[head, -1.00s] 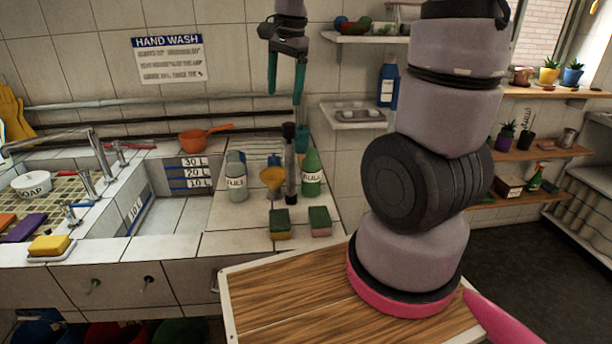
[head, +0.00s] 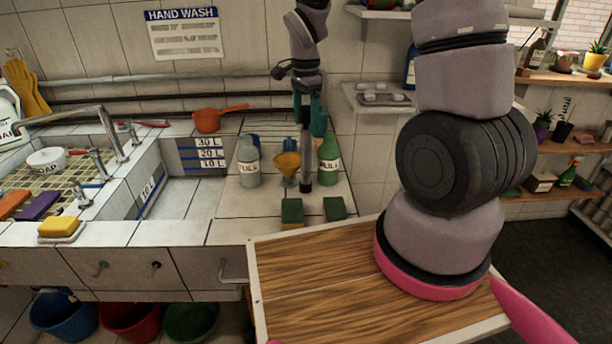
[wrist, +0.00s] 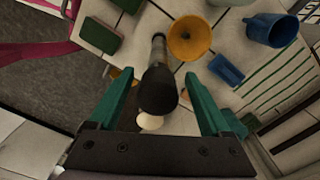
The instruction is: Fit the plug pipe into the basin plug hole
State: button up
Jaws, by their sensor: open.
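The plug pipe (head: 306,172) is a dark upright tube standing on the tiled counter among the bottles, right of the basin. In the wrist view the pipe (wrist: 158,80) lies between the two green fingers. My gripper (head: 309,125) is open and pointing down around the pipe's upper part. In the wrist view my gripper (wrist: 158,88) shows a gap on both sides of the pipe. The tiled basin (head: 190,198) with litre marks is to the left. I cannot make out its plug hole.
A yellow funnel (head: 287,163), a grey bottle (head: 248,168) and a green bottle (head: 329,168) crowd the pipe. Sponges (head: 292,211) lie in front. An orange pan (head: 207,121) sits behind the basin. A tap (head: 108,135) stands left of the basin.

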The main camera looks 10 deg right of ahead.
aim_at(306, 131)
notch_tip(306, 131, down, 4)
jog(key=shift+s+r, duration=0.1)
jog(key=shift+r, duration=0.05)
grip_shut()
dwell(1.4)
